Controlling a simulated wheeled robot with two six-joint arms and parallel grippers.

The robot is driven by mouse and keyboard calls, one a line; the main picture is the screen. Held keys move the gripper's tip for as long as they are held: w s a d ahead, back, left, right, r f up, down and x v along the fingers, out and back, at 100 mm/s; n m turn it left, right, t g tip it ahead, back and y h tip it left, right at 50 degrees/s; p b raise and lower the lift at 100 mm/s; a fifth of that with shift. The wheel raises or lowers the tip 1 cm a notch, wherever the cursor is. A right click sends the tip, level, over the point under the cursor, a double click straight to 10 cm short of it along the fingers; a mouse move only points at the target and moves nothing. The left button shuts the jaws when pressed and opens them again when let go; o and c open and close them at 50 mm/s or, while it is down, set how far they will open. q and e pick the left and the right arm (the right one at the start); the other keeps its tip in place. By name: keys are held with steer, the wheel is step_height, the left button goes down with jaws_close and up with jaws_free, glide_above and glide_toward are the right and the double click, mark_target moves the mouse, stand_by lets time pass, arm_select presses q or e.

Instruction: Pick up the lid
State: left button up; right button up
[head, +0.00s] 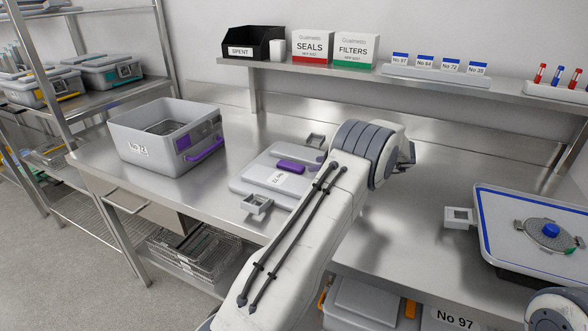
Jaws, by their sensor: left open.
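The lid (262,181) is a flat grey plate with a purple handle (291,166) and a white number label. It lies flat on the steel table, with a square metal loop (257,204) at its front end and another (316,142) at its back end. My left arm crosses in front of its right part and hides it. My left gripper (407,155) is above the table, right of the lid and apart from it. It is open, mostly hidden behind the wrist, and nothing shows in it. My right gripper is out of view.
A grey open container (128,147) marked No 72 stands left of the lid. A blue-edged tray (487,237) with a round blue-knobbed part lies at right. A shelf (255,66) with boxes runs along the back. Bare steel lies between lid and container.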

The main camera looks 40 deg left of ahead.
mark_target(293, 165)
arm_select(q)
steer(key=x, duration=0.9)
steer(key=shift+a+r+p, duration=0.15)
steer(key=shift+a+p, duration=0.05)
steer(key=shift+p, duration=0.15)
jaws_close()
steer(key=shift+r, duration=0.2)
stand_by(0.7)
